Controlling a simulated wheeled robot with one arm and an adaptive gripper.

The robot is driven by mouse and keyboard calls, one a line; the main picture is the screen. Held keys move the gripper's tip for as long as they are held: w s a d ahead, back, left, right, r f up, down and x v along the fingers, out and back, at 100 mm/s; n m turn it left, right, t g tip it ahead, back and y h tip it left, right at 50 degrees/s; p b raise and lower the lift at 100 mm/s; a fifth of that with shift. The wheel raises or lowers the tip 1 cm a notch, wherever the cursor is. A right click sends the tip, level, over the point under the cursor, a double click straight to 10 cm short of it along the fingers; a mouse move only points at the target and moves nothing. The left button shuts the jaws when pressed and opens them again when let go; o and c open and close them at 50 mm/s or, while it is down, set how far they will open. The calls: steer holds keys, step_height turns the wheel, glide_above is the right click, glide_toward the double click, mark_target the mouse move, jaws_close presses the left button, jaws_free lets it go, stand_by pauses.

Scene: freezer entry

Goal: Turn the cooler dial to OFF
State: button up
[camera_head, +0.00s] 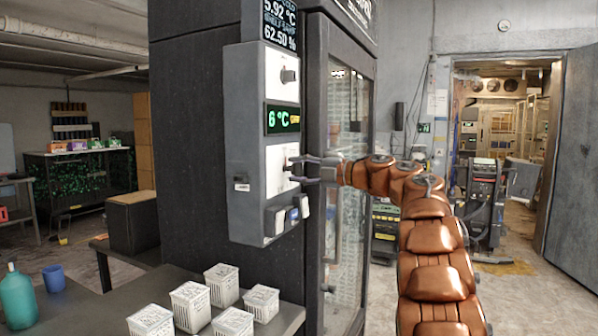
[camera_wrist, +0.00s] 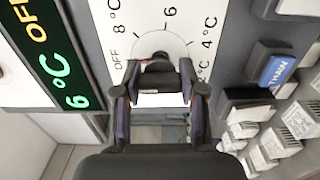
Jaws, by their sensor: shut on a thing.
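The cooler dial (camera_wrist: 158,62) is a dark knob on a white plate (camera_wrist: 185,18) marked OFF, 8 °C, 6, 4 °C and 2 °C. In the wrist view, the OFF mark lies left of the knob. My gripper (camera_wrist: 158,75) is shut on the dial, with a finger on each side. The fingers cover much of the knob, so I cannot tell where it points. In the head view, my gripper (camera_head: 291,170) reaches the lower white plate (camera_head: 277,184) from the right. A display (camera_head: 283,118) above it shows green 6 °C and amber letters.
Another knob (camera_head: 288,76) sits on the upper white plate. Switches (camera_head: 292,215), one blue, are below the dial plate. The dark cabinet's glass door (camera_head: 350,190) stands right of the grey control box (camera_head: 246,130). Several white boxes (camera_head: 190,303) sit on the table below.

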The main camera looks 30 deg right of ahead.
steer(key=o, duration=1.2)
steer(key=shift+c, duration=0.2)
steer(key=shift+s+d, duration=0.1)
steer(key=v, duration=1.2)
